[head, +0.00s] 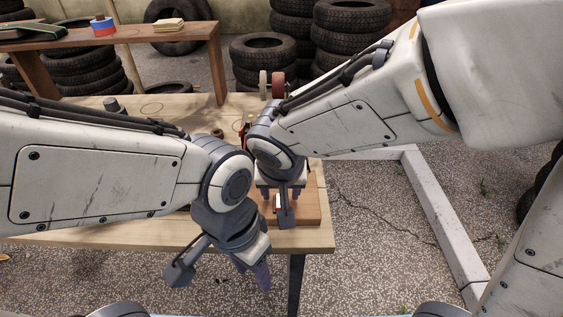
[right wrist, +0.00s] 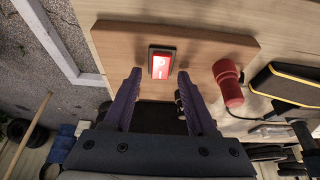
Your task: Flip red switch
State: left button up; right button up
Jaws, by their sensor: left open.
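The red switch (right wrist: 161,66) is a lit red rocker in a dark frame, set on a wooden block (right wrist: 215,48). In the right wrist view it lies just beyond and between the fingertips of my right gripper (right wrist: 159,76), which is open and empty. In the head view the block (head: 309,207) sits at the table's right end, and the right gripper (head: 281,194) is over it, partly hiding the switch. My left gripper (head: 252,273) is open and empty, pointing down in front of the table's front edge.
The wooden table (head: 100,237) runs left, with a raised shelf (head: 190,40) behind it. Stacked tires (head: 262,55) stand behind. My two arms are close together.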

jog(key=p+v, duration=0.2)
jog(key=v, duration=0.8)
jog(key=shift+r, duration=0.25)
jog(key=shift+s, duration=0.15)
